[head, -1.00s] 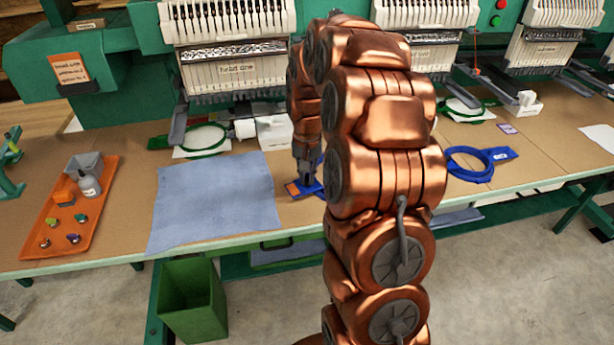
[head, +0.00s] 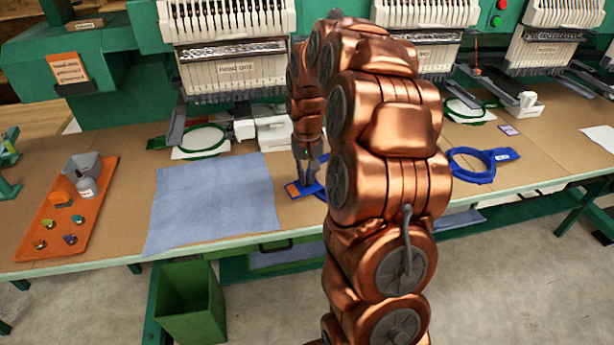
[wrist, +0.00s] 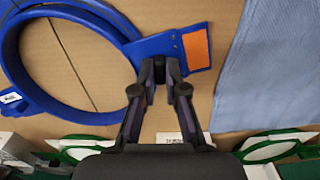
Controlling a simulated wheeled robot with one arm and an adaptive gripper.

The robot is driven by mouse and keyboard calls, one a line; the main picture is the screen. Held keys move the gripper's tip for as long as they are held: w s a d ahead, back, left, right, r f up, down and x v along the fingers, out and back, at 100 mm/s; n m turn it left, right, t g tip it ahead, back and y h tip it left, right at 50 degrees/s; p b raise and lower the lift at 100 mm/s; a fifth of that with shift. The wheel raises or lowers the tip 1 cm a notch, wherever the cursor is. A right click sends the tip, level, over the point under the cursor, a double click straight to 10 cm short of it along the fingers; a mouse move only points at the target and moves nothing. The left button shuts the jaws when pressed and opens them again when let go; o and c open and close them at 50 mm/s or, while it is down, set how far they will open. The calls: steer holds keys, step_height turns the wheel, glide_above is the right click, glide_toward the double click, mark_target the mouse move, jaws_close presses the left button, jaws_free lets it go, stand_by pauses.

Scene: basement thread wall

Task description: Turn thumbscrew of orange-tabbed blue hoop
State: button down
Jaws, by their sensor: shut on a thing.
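The blue hoop (wrist: 68,118) lies flat on the table. In the wrist view its ring is at left, and a blue bracket with an orange tab (wrist: 197,48) sticks out to the right. My gripper (wrist: 160,65) points down at the bracket between ring and tab, its fingertips close together on the thumbscrew, which they hide. In the head view the orange tab (head: 292,190) shows left of my gripper (head: 306,182). My arm covers most of the hoop there.
A second blue hoop (head: 458,174) lies to the right. A blue-grey cloth (head: 212,205) lies to the left, then an orange tray (head: 48,222) with small items. Green hoops (head: 205,150) sit under the machine heads behind. A green bin (head: 190,300) stands on the floor.

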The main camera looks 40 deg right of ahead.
mark_target(307, 179)
steer(key=shift+n+b, duration=0.9)
steer(key=shift+n, duration=4.5)
stand_by(1.1)
steer(key=c, duration=1.2)
jaws_free()
steer(key=shift+r, duration=0.1)
step_height(307, 179, up, 12)
